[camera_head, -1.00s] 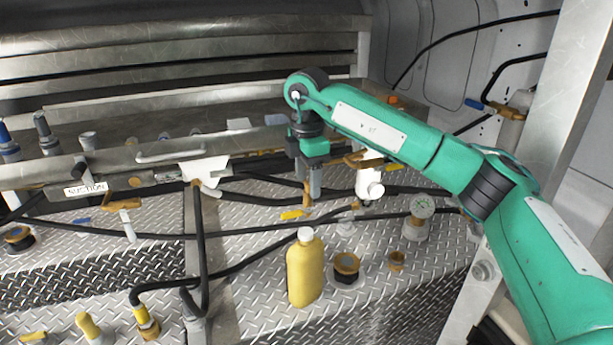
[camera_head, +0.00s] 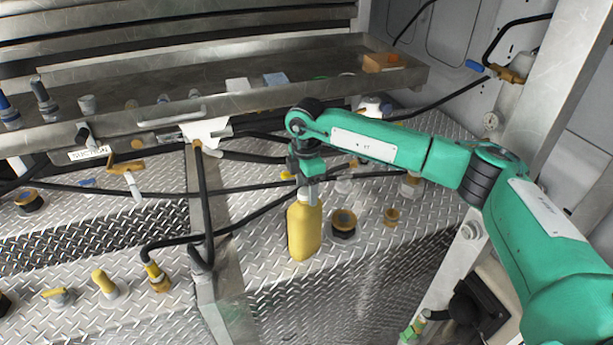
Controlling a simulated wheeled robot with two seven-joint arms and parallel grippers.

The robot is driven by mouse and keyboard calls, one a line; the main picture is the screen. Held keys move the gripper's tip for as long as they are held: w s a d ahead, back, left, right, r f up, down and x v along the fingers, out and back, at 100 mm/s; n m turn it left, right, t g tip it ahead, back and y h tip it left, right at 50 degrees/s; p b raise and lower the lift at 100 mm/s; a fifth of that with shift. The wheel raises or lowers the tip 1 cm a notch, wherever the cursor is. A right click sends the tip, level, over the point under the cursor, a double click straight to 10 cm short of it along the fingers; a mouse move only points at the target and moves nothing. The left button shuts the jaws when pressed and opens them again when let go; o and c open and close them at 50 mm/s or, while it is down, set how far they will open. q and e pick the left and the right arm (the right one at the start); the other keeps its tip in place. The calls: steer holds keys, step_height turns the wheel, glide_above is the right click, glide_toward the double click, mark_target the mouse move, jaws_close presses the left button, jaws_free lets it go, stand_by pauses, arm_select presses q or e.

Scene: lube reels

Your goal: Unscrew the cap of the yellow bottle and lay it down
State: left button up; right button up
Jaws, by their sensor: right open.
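The yellow bottle (camera_head: 304,232) stands upright on the diamond-plate deck, near the middle of the view. Its pale cap (camera_head: 304,194) is on top, mostly hidden by my right gripper. My right gripper (camera_head: 308,189) points down directly above the bottle, its fingers at the height of the cap. It is open; whether the fingers touch the cap cannot be told from here. My left gripper is not in view.
Black hoses cross behind and left. A metal shelf (camera_head: 250,100) runs behind. Bare deck lies in front of the bottle.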

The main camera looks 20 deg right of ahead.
mark_target(306, 191)
steer(key=c, duration=1.1)
steer(key=shift+o, duration=0.2)
steer(key=shift+f+n+b, duration=0.2)
steer(key=shift+n+b, duration=0.5)
steer(key=shift+n, duration=0.3)
steer(key=shift+w+n+b, duration=0.1)
steer(key=shift+n+b, duration=0.4)
steer(key=shift+n, duration=0.6)
steer(key=shift+r+p, duration=0.3)
steer(key=shift+r, duration=0.2)
steer(key=shift+r+p, duration=1.4)
steer(key=shift+r, duration=2.05)
